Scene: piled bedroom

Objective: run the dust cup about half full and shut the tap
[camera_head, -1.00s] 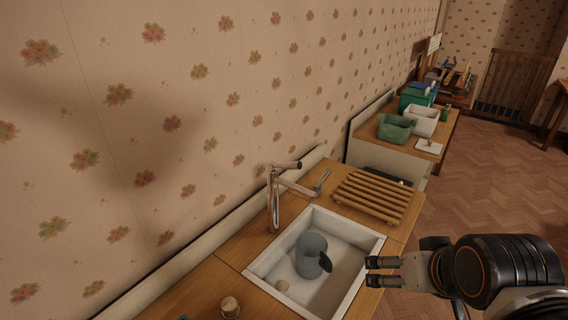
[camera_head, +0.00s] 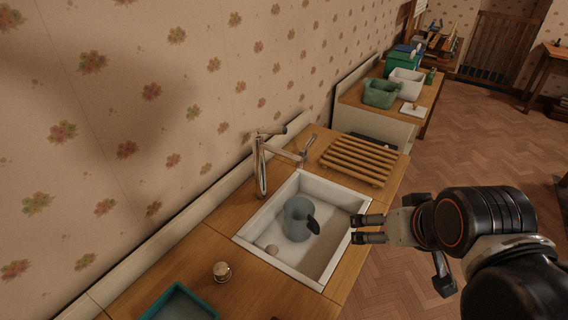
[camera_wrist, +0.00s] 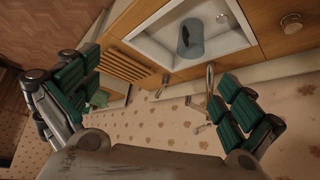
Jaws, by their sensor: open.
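The dust cup (camera_head: 298,217), a grey-blue cup with a dark handle, stands in the white sink (camera_head: 328,272). It also shows in the wrist view (camera_wrist: 190,38), with its open mouth in sight. Its fill cannot be told. The chrome tap (camera_head: 262,168) stands at the sink's wall side, its spout reaching over the basin edge; it also shows in the wrist view (camera_wrist: 210,88). I cannot make out any running water. My gripper (camera_head: 362,229) is at the right rim of the sink, empty and apart from the cup. Its fingers (camera_wrist: 165,95) are spread wide in the wrist view.
A slatted wooden rack (camera_head: 357,160) lies behind the sink. A small round object (camera_head: 271,249) lies in the basin. A small jar (camera_head: 222,271) and a teal tray (camera_head: 178,303) are on the near counter. Green (camera_head: 381,93) and white (camera_head: 406,83) bins stand farther back.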

